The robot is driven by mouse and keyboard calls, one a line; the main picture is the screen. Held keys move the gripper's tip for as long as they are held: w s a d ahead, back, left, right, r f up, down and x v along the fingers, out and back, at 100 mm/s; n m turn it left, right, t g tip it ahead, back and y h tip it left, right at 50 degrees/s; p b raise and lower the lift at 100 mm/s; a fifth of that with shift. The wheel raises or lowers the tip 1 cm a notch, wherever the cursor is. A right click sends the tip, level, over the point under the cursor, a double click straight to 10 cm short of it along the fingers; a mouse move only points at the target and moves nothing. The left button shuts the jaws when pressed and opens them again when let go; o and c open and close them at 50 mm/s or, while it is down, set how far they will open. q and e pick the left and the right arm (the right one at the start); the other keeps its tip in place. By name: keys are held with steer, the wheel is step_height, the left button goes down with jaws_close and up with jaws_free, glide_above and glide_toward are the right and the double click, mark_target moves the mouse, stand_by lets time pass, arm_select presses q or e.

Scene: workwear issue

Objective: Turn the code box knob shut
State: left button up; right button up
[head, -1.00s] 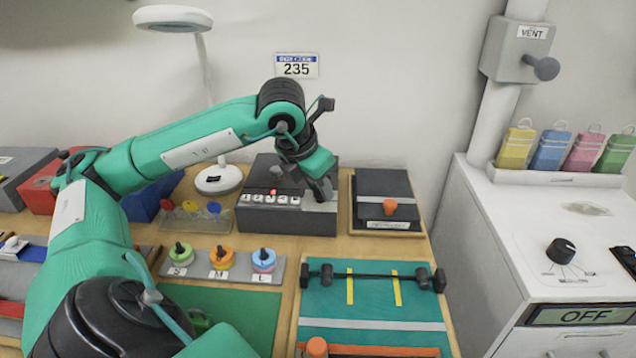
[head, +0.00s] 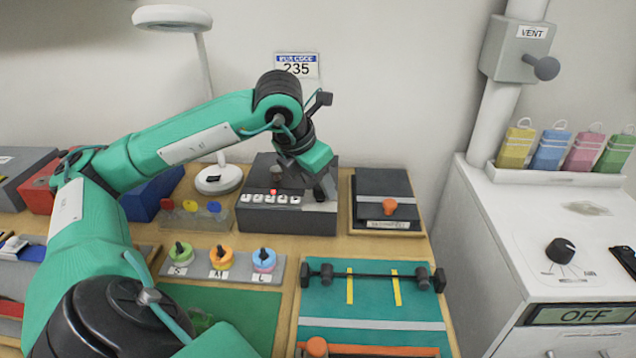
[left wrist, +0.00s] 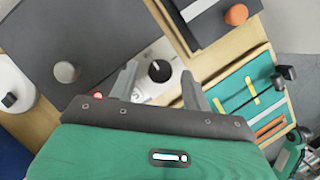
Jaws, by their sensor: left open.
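The code box (head: 285,222) is a dark grey box at the back of the bench, with a row of small white code dials (head: 270,198), a red light (head: 273,191) and a grey knob (head: 277,172) on its lid. My left gripper (head: 322,190) points down over its right end. In the left wrist view, a black knob with a white mark (left wrist: 160,70) lies between the open fingers (left wrist: 158,82), on a pale plate. I cannot tell whether the fingers touch it. My right gripper is out of view.
A dark box with an orange knob (head: 390,206) stands close on the right. A lamp (head: 218,180) stands left. In front are a rack of coloured rings (head: 222,262) and a teal mat with a black bar (head: 370,310). The wall sign (head: 297,66) reads 235.

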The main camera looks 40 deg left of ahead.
arm_select(q)
steer(key=p+v, duration=0.2)
steer(key=v, duration=1)
steer(key=shift+r, duration=0.3)
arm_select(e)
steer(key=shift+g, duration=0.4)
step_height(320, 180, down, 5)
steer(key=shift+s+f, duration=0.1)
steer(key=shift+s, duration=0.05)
arm_select(q)
steer(key=shift+f, duration=0.1)
